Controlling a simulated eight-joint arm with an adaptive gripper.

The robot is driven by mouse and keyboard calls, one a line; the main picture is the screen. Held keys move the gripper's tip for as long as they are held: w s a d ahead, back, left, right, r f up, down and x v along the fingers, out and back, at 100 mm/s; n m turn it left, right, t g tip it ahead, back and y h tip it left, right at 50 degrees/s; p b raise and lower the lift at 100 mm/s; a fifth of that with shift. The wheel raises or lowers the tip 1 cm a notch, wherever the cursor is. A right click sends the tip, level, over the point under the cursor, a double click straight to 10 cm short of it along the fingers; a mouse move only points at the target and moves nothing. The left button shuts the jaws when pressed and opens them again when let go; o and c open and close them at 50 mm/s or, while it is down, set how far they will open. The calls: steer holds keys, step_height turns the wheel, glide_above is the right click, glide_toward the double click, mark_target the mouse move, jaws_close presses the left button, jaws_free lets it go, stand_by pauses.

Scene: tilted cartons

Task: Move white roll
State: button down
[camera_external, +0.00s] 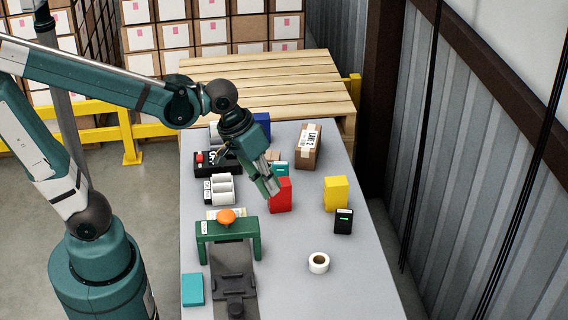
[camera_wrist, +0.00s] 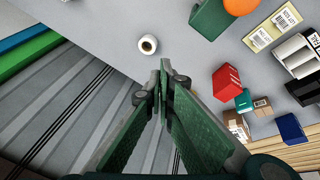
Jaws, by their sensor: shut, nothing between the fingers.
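A white roll (camera_external: 318,263) with a brown core rests on the grey table, toward the near right part. It also shows in the wrist view (camera_wrist: 148,44), above and left of the fingertips. My gripper (camera_external: 274,190) is shut and empty, over the middle of the table close to a red box (camera_external: 281,197). In the wrist view the fingertips (camera_wrist: 161,84) meet, apart from the roll. The roll is fully visible and nothing touches it.
Yellow (camera_external: 336,193) and black (camera_external: 343,221) boxes stand behind the roll. A green stand (camera_external: 229,246) with an orange object (camera_external: 227,215) is to its left. A teal box (camera_external: 193,289) lies near left. The table around the roll is clear. A brown carton (camera_external: 308,146) stands at the back.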

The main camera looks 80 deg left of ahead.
steer(key=w+a+f+n+g+h+p, duration=0.1)
steer(key=w+a+f+n+g+p, duration=0.1)
steer(key=w+a+f+n, duration=0.35)
steer(key=n+g+h+p, duration=0.1)
steer(key=n+g, duration=0.1)
steer(key=n, duration=0.4)
glide_toward(316, 249)
steer(key=a+r, duration=0.4)
steer(key=shift+w+a+f, duration=0.15)
steer(key=shift+w+f, duration=0.05)
steer(key=shift+f, duration=0.05)
steer(key=b+x, duration=0.2)
steer(key=x, duration=0.8)
steer(key=shift+s+d, duration=0.15)
steer(key=shift+d, duration=1.1)
steer(key=shift+d+r, duration=0.1)
steer(key=shift+d, duration=0.85)
